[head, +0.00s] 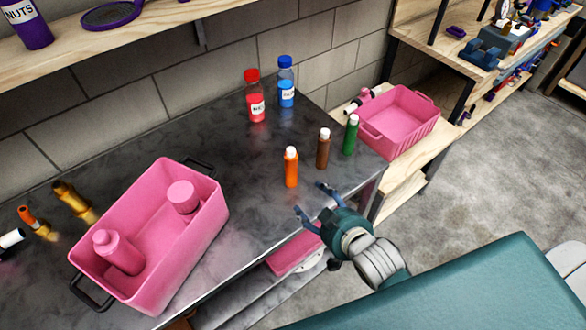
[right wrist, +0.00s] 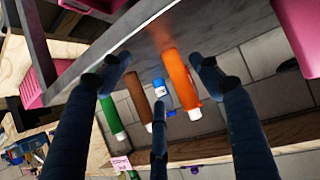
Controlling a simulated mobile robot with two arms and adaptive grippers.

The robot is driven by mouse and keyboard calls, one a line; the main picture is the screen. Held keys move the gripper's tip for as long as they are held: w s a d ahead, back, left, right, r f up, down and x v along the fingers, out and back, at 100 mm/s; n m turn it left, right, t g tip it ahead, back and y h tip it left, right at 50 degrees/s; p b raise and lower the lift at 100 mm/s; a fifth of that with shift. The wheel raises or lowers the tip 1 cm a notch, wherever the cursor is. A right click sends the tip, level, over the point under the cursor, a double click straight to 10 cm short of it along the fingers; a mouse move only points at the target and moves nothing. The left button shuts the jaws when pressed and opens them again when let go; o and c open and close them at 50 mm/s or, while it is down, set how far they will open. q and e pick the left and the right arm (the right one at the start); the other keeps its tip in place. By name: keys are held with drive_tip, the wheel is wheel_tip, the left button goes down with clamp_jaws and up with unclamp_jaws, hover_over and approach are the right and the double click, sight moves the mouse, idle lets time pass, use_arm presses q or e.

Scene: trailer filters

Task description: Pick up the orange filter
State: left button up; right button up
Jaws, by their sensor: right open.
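The orange filter (head: 291,168), a slim orange cylinder with a white top, stands upright on the dark countertop (head: 250,190) near its front edge. In the right wrist view the orange filter (right wrist: 180,82) appears between the fingers, farther out than the fingertips. My right gripper (head: 312,200) is at the counter's front edge, just in front and to the right of the orange filter. It is open and empty, and its fingers (right wrist: 160,70) do not appear to touch the filter. My left gripper is not in view.
A brown filter (head: 323,149) and a green filter (head: 351,134) stand to the right of the orange one. Red (head: 256,98) and blue (head: 286,85) bottles stand behind. A pink bin (head: 205,225) holding pink items is at left; another pink bin (head: 425,112) is at right.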

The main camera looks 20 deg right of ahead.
sight(296, 165)
drive_tip(key=w+r+t, duration=0.1)
drive_tip(key=w, duration=0.1)
drive_tip(key=w+a+r+t, duration=0.1)
drive_tip(key=w, duration=0.2)
drive_tip(key=w+r+y+p, duration=0.1)
drive_tip(key=w, duration=0.2)
drive_tip(key=shift+a+r+t, duration=0.25)
drive_tip(key=shift+r+t, duration=0.15)
drive_tip(key=p+x, duration=0.1)
drive_tip(key=x, duration=0.3)
drive_tip(key=shift+w+d+r, duration=0.1)
drive_tip(key=shift+w+d, duration=0.05)
drive_tip(key=shift+w, duration=0.15)
drive_tip(key=shift+w+f, duration=0.3)
drive_tip(key=shift+w, duration=0.2)
drive_tip(key=shift+s, duration=0.1)
drive_tip(key=c, duration=1.3)
drive_tip(key=shift+r, duration=0.15)
